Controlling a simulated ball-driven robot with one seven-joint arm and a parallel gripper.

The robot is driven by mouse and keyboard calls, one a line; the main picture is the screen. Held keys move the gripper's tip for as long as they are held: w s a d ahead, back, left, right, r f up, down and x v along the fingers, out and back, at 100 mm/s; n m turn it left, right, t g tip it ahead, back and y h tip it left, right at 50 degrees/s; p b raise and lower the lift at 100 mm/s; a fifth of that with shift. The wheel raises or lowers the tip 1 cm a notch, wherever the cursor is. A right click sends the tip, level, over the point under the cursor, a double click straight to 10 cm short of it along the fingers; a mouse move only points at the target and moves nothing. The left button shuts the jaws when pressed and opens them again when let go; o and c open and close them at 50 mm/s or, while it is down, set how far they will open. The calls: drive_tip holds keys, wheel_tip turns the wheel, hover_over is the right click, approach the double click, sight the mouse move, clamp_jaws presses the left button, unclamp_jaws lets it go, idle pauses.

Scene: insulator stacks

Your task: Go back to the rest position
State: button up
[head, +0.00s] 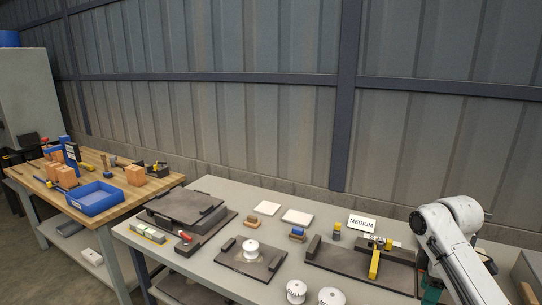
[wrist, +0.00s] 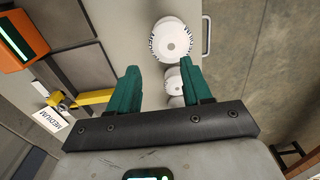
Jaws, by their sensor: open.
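My gripper (wrist: 160,72) has two green fingers spread apart with nothing held between them in the wrist view. In the head view my white arm is at the right, and the gripper is mostly hidden behind it. A white ribbed insulator (head: 251,249) stands on a dark plate in the middle of the grey table. Two more insulators, one (head: 296,291) left of the other (head: 332,297), stand at the table's front edge. In the wrist view a large white disc (wrist: 171,40) shows beyond the fingertips, with smaller white ones (wrist: 173,80) between the fingers.
A dark fixture with a yellow bar (head: 375,260) lies left of my arm, with a MEDIUM sign (head: 361,223) behind it. An orange device (wrist: 25,38) shows in the wrist view. A wooden bench with a blue tray (head: 94,198) stands left. A metal wall closes the back.

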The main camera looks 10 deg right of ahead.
drive_tip(key=s+a+f+m+t+y, duration=0.1)
drive_tip(key=s+a+f+m, duration=0.2)
drive_tip(key=s+a+f, duration=0.5)
drive_tip(key=s+a+f+m+y, duration=0.1)
drive_tip(key=s+a+f+m, duration=0.15)
drive_tip(key=a+f, duration=0.6)
drive_tip(key=s+d+m+h, duration=0.1)
drive_tip(key=s+m, duration=0.5)
drive_tip(key=s, duration=1.8)
drive_tip(key=shift+s+f+h, duration=0.15)
drive_tip(key=shift+s+h, duration=0.2)
drive_tip(key=shift+h, duration=0.35)
